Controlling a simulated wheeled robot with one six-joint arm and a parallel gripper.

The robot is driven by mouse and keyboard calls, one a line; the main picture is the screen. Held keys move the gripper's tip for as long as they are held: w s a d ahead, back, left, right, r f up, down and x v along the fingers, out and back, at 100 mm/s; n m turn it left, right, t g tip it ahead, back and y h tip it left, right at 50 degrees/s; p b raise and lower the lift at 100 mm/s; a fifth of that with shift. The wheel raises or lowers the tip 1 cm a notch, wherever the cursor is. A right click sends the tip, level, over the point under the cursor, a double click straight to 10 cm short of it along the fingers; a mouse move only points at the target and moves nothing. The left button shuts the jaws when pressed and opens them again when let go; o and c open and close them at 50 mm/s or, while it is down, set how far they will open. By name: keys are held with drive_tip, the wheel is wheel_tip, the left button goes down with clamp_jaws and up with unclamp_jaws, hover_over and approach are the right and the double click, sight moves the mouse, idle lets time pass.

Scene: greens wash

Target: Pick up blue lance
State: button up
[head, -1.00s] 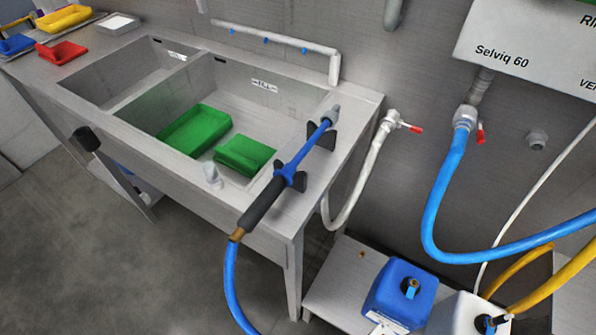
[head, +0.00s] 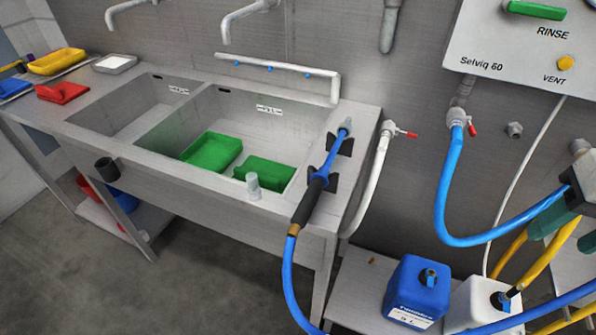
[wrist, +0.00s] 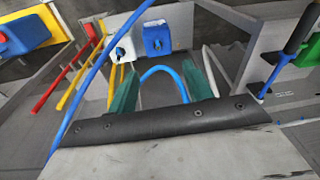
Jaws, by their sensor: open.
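The blue lance (head: 328,163), with a blue shaft and a black grip, rests in black holders on the right end of the steel sink bench. Its grip end points toward the front, and a blue hose hangs from it. In the wrist view a lance (wrist: 300,28) shows at the upper right, apart from my fingers. My gripper (head: 568,228) shows partly at the right edge of the head view, well to the right of the lance. In the wrist view its two green fingers (wrist: 162,78) are spread, with nothing held between them.
Blue (head: 417,287) and white (head: 475,300) canisters stand on a low shelf at the lower right. Blue and yellow hoses loop near my gripper. A white pipe (head: 370,185) runs beside the bench. Floor at the left front is clear.

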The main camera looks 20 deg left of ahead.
drive_tip(key=w+a+y, duration=0.1)
drive_tip(key=w+a, duration=0.5)
drive_tip(key=a, duration=0.3)
drive_tip(key=g+y, duration=0.1)
drive_tip(key=y, duration=0.1)
approach(315, 191)
drive_tip(key=f, duration=0.2)
drive_tip(key=shift+m, duration=0.5)
drive_tip(key=x, duration=0.7)
drive_tip(key=shift+a, duration=0.3)
drive_tip(key=shift+a+f, duration=0.1)
drive_tip(key=shift+f, duration=0.15)
drive_tip(key=c, duration=0.8)
